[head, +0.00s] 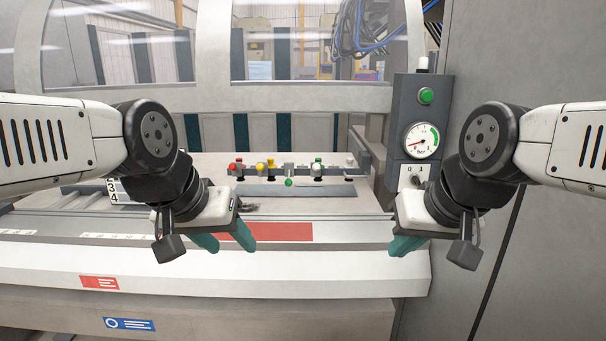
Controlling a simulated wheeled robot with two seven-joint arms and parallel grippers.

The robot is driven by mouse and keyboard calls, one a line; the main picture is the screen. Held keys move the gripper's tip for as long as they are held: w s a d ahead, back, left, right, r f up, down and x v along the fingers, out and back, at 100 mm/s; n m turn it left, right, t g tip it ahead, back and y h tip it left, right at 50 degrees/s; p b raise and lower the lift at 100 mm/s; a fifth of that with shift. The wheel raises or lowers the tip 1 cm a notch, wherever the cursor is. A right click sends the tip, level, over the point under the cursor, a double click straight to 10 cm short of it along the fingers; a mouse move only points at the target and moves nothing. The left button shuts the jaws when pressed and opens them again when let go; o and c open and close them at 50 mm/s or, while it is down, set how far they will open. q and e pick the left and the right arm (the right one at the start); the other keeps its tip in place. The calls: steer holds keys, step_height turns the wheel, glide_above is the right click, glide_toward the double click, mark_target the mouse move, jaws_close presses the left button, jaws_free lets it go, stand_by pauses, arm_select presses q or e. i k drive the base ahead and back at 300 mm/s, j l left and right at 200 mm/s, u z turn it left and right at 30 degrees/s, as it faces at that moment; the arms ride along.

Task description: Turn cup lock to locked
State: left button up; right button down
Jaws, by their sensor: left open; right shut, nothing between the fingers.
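No readable label shows which is the cup lock. My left gripper (225,240) is open and empty, in front of and left of the levers in the picture. My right gripper (403,246) is shut and empty, at the right, below the control column. Neither gripper touches a lever.
A dark control column (403,88) at the right carries a green button (426,96), a pressure gauge (421,140) and a "0 1" marking (412,170), partly hidden by my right arm. A red strip (280,232) lies on the bed. The bed between my grippers is clear.

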mark_target(414, 179)
steer(key=z, duration=0.8)
steer(key=k+l+u, duration=0.25)
steer(key=l, duration=0.25)
steer(key=k, duration=0.1)
